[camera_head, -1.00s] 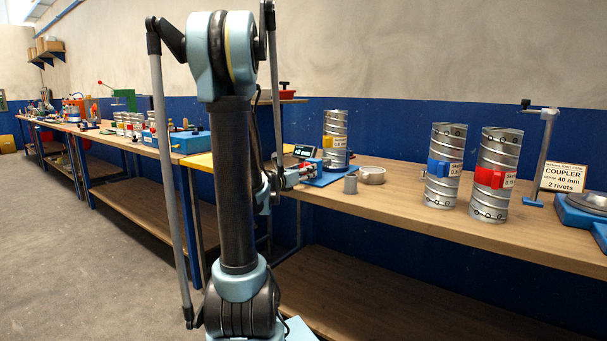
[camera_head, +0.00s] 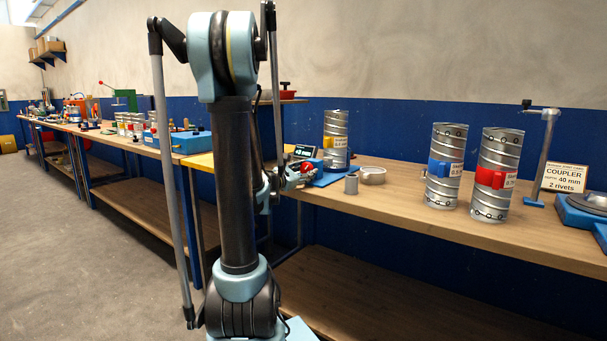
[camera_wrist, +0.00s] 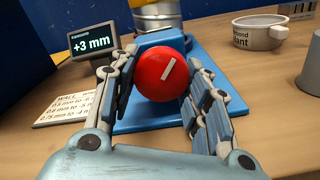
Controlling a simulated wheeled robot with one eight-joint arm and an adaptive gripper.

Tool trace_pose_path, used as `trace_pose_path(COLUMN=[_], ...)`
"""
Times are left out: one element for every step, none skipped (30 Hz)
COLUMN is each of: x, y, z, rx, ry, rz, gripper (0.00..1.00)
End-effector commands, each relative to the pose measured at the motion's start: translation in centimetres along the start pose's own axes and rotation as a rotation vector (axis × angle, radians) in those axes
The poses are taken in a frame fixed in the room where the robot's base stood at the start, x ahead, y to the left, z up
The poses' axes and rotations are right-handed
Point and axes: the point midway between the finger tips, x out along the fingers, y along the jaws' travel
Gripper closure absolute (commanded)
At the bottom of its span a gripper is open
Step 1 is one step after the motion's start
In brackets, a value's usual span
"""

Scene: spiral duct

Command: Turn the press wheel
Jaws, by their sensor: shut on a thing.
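The press wheel is a round red knob (camera_wrist: 166,75) with a short white slanted mark on its face, in the middle of the wrist view. It sits at the front of a blue press base (camera_wrist: 205,60). My gripper (camera_wrist: 160,66) has one finger on each side of the wheel and is shut on it. In the head view the wheel (camera_head: 307,167) shows as a small red spot at my gripper. A small dark display (camera_wrist: 92,43) beside the press reads +3 mm.
A printed card (camera_wrist: 72,108) lies left of the press base. A metal spiral duct (camera_head: 335,137) stands behind the wheel. A light cup labelled "sealant" (camera_wrist: 259,32) and a grey cylinder (camera_head: 351,184) stand to the right. Two taller ducts stand further right.

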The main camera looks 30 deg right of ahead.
Motion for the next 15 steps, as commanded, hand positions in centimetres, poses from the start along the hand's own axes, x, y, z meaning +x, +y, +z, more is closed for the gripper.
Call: trace_pose_path(x=[0.05, 0.05, 0.05, 0.05, 0.05, 0.05, 0.05, 0.06, 0.06, 0.05, 0.05, 0.05, 0.05, 0.05, 0.05], y=[0.29, 0.29, 0.29, 0.3, 0.3, 0.3, 0.3, 0.3, 0.3, 0.3, 0.3, 0.3, 0.3, 0.31, 0.29], z=[-0.1, -0.1, -0.1, -0.1, -0.1, -0.1, -0.1, -0.1, -0.1, -0.1, -0.1, -0.1, -0.1, -0.11, -0.1], rx=[0.005, 0.007, 0.009, 0.01, 0.011, 0.011, 0.011, 0.011, 0.011, 0.01, 0.01, 0.01, 0.01, 0.01, 0.01], ry=[0.003, 0.003, 0.003, 0.003, 0.003, 0.003, 0.003, 0.003, 0.003, 0.003, 0.003, 0.003, 0.003, 0.003, 0.003], rz=[0.006, 0.006, 0.006, 0.006, 0.006, 0.006, 0.006, 0.006, 0.006, 0.006, 0.006, 0.006, 0.006, 0.006, 0.006], gripper=[0.81, 0.81, 0.81, 0.81, 0.81, 0.81, 0.81, 0.81, 0.81, 0.81, 0.81, 0.81, 0.81, 0.5, 0.41])
